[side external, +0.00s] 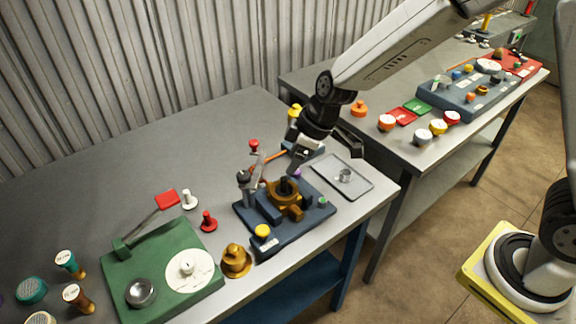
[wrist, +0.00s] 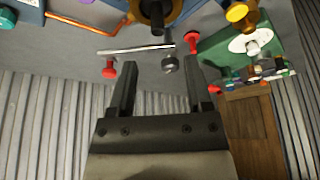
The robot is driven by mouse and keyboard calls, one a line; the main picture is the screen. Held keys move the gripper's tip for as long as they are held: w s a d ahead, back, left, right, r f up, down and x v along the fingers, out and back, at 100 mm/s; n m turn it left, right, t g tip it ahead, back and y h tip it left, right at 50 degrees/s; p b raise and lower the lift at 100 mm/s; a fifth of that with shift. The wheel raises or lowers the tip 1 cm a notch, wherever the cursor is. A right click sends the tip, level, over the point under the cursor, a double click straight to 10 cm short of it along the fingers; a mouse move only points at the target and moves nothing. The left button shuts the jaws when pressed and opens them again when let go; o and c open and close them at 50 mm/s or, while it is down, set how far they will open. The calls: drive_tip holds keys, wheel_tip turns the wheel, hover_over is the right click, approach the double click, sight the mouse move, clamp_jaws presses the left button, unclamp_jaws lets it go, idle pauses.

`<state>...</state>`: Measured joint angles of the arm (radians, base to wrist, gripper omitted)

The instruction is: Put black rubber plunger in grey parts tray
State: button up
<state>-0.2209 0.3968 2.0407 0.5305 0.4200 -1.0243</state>
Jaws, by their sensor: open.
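The black rubber plunger (side external: 284,186) appears to be the dark upright piece in the brass body (side external: 288,204) on the blue fixture (side external: 265,241). In the wrist view the dark plunger (wrist: 157,22) shows within the brass ring at the top edge, beyond my fingertips. The grey parts tray (side external: 358,187) lies flat to the right of the fixture with a small metal ring-like part in it. My gripper (side external: 326,160) is open above the fixture and tray, apart from the plunger. Its two fingers (wrist: 158,65) are spread with nothing between them in the wrist view.
A green base (side external: 170,270), a brass cap (side external: 236,261) and red knobs are further left. A second bench with a red tray (side external: 402,116) is behind at right.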

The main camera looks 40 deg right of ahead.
sight(284, 178)
drive_tip(key=shift+x, duration=1.2)
drive_tip(key=shift+d+x, duration=0.2)
drive_tip(key=shift+x, duration=2.35)
drive_tip(key=shift+f, duration=0.1)
clamp_jaws()
